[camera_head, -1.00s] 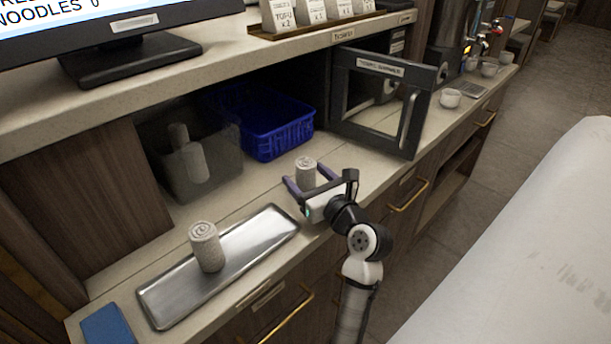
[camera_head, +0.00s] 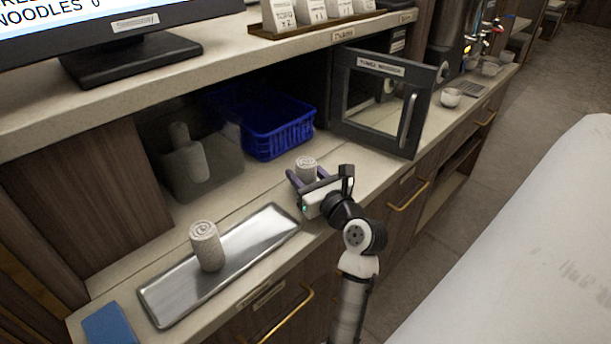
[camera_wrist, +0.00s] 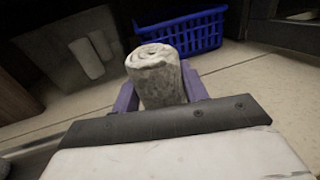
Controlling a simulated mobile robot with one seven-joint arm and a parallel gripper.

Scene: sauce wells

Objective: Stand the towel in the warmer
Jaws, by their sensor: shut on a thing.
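A rolled, light grey towel (camera_head: 306,168) stands upright between the fingers of my gripper (camera_head: 307,178). In the wrist view the towel (camera_wrist: 156,76) shows its spiral end up, and the purple fingers of my gripper (camera_wrist: 158,92) are shut on its sides. The towel's lower part is hidden by my gripper in the head view. The towel warmer (camera_head: 384,68) is at the back right, with its framed glass door (camera_head: 377,125) swung open. A second rolled towel (camera_head: 206,246) stands on the metal tray at the left, apart from my gripper.
The metal tray (camera_head: 180,296) lies on the counter with a blue cloth (camera_head: 107,325) beside it. A blue basket (camera_head: 278,139) and a dark see-through bin (camera_head: 222,172) stand behind. A small bowl (camera_head: 451,97) sits right of the open door. The shelf overhangs the back.

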